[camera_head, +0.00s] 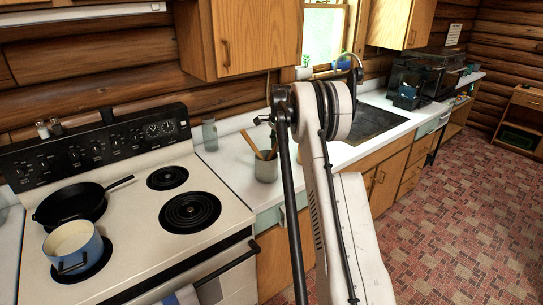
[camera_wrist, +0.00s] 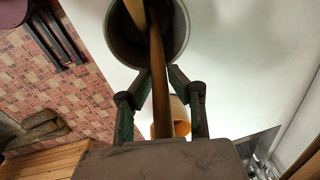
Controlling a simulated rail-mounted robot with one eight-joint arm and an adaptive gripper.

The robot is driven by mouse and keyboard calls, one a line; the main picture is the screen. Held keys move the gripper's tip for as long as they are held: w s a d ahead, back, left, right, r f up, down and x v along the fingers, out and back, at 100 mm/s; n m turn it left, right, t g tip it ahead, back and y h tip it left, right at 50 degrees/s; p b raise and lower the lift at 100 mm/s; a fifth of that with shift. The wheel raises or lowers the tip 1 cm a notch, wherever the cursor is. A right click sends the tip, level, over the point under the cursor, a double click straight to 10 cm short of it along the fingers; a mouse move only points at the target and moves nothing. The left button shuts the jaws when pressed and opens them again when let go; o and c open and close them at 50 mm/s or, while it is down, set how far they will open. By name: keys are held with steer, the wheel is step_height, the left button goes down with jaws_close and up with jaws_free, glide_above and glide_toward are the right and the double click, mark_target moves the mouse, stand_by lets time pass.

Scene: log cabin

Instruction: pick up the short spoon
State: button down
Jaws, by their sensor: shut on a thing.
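A grey crock (camera_head: 266,170) stands on the white counter to the right of the stove, with wooden utensils (camera_head: 256,149) leaning in it. In the wrist view, the round mouth of the crock (camera_wrist: 182,52) is at the top, with two wooden handles crossing in it. My gripper (camera_wrist: 158,74) is shut on one wooden utensil, seemingly the short spoon (camera_wrist: 160,95), just outside the crock's rim. The held piece still reaches into the crock. Its full length is hidden, so I cannot confirm which utensil it is. My arm hides the gripper in the head view.
A stove with a black skillet (camera_head: 70,205) and a blue pot (camera_head: 73,247) is at left. A glass jar (camera_head: 210,134) stands behind the crock. The sink (camera_head: 372,124) is to the right. A small orange-and-white thing (camera_wrist: 179,116) shows behind the fingers.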

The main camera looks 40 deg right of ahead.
step_height(320, 180, up, 10)
steer(key=shift+r+b, duration=0.1)
steer(key=shift+b, duration=0.7)
steer(key=c, duration=2.2)
jaws_free()
steer(key=shift+c, duration=0.2)
jaws_close()
